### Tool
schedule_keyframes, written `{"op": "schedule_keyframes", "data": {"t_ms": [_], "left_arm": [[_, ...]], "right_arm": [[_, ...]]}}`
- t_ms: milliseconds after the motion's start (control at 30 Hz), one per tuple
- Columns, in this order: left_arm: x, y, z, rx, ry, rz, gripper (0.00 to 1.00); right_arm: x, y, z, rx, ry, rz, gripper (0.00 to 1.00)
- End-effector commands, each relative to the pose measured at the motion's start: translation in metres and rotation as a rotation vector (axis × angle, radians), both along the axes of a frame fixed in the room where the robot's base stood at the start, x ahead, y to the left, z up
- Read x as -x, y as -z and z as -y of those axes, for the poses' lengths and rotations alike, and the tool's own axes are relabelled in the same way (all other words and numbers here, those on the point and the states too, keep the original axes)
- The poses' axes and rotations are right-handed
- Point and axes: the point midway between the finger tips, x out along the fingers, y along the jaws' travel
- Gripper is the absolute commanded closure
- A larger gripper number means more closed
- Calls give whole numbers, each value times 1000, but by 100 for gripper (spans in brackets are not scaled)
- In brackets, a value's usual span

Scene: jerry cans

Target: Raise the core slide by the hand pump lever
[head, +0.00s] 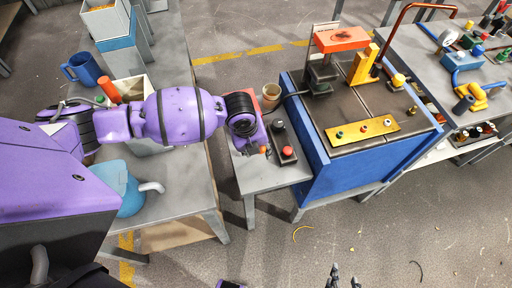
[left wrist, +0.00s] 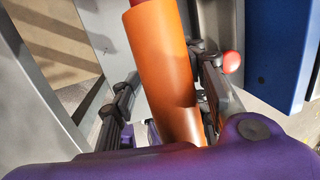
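My left gripper (head: 262,150) is at the end of the purple arm, over the small grey table left of the blue bench. In the left wrist view, its dark fingers (left wrist: 165,95) stand apart on both sides of a thick orange cylinder (left wrist: 160,55), which looks like the lever grip. A gap shows on the left side of the cylinder; contact on the right cannot be told. In the head view the arm mostly hides the lever. An orange block (head: 342,38) and a yellow upright (head: 362,66) stand on the blue bench. My right gripper (head: 345,276) is low at the bottom edge, fingers apart, empty.
A dark box with a red knob (head: 288,151) sits beside my left gripper. The blue bench (head: 306,128) stands close to the right, with a brass strip (head: 361,131) on top. The floor in front is open.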

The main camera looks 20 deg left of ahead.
Motion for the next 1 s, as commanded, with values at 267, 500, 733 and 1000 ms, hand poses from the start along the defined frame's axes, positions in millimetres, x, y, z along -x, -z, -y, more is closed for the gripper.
{"op": "schedule_keyframes", "data": {"t_ms": [267, 500, 733, 1000], "left_arm": [[2, -10, -1, 0, 1, -1, 60], [12, -55, -7, -3, 4, -2, 60], [20, -101, -12, -3, 2, 1, 60], [24, -118, -15, -7, 0, -2, 60]], "right_arm": [[-1, -1, 0, 1, -4, 2, 60], [-1, 0, 0, 2, -2, 1, 60], [-1, -1, 0, 1, -2, 2, 60], [-1, -1, 1, 1, -2, 2, 60]]}}
